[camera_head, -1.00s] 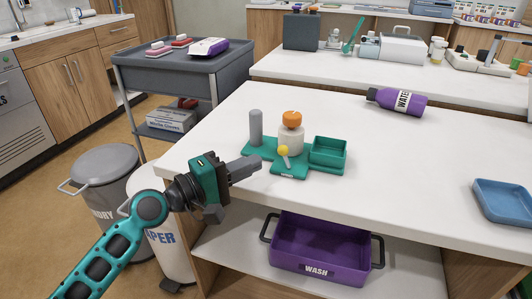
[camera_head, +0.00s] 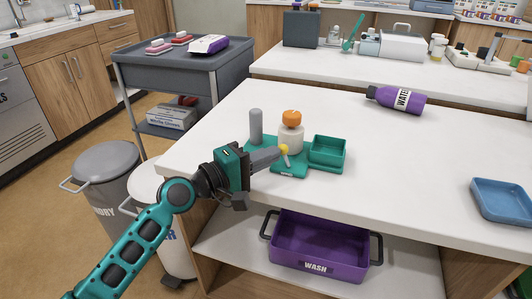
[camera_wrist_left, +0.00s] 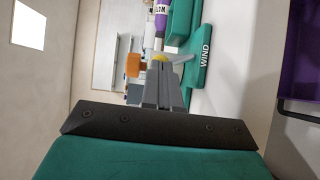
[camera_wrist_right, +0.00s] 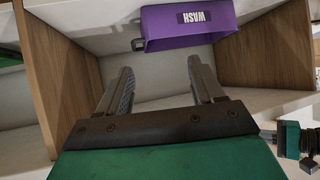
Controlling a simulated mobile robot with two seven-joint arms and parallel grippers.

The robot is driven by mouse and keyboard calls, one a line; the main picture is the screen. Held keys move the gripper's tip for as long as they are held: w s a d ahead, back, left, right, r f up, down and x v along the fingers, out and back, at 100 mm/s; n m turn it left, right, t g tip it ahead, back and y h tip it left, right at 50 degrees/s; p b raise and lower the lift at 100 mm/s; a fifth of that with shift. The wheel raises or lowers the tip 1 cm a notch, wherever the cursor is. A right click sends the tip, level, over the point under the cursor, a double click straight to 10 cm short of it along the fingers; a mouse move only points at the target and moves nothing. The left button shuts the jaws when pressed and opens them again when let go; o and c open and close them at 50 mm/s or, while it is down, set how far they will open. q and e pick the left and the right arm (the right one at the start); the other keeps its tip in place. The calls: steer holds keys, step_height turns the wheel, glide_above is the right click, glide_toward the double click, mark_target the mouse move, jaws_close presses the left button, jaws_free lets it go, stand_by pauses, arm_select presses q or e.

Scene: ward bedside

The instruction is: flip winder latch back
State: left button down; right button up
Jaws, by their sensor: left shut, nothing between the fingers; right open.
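The winder stands on a teal base (camera_head: 290,170) near the table's front left. It has a grey post (camera_head: 256,126), a pale drum (camera_head: 291,138) with an orange knob (camera_head: 291,118), and a small latch lever with a yellow ball end (camera_head: 284,149). My left gripper (camera_head: 279,153) is shut and empty, its fingertips right beside the yellow ball. In the left wrist view the fingertips (camera_wrist_left: 162,70) overlap the yellow ball (camera_wrist_left: 160,57); I cannot tell whether they touch. My right gripper (camera_wrist_right: 163,85) is open and empty, in front of the under-table shelf.
A teal open box (camera_head: 328,153) sits at the winder's right side. A purple WASH bin (camera_head: 318,267) is on the shelf below. A purple WATER bottle (camera_head: 397,100) lies farther back, and a blue tray (camera_head: 503,201) is at right. The table's middle is clear.

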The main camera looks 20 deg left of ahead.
arm_select(q)
steer(key=shift+d+r+m+p, duration=0.15)
steer(key=shift+r+m+p, duration=0.25)
steer(key=shift+p, duration=0.7)
steer(key=shift+d+r+g+y+p, duration=0.25)
steer(key=shift+y+p, duration=0.25)
steer(key=shift+p, duration=0.55)
steer(key=m+p, duration=0.1)
steer(key=p, duration=0.3)
steer(key=d+m+g+y+p, duration=0.1)
steer(key=p, duration=0.2)
steer(key=shift+d+r+m+p, duration=0.15)
steer(key=shift+r+m+p, duration=0.2)
steer(key=shift+r+m, duration=0.05)
steer(key=shift+d+f+g+y+p, duration=0.15)
steer(key=shift+g+y+p, duration=0.1)
steer(key=shift+y+p, duration=0.1)
steer(key=shift+d+f+b, duration=0.15)
steer(key=shift+f+b, duration=0.1)
steer(key=shift+b, duration=0.05)
arm_select(e)
steer(key=s+d+r+h, duration=0.1)
steer(key=d+r, duration=0.3)
steer(key=r, duration=0.4)
steer(key=shift+s+r, duration=0.2)
steer(key=shift+s, duration=0.05)
steer(key=shift+a+r, duration=0.1)
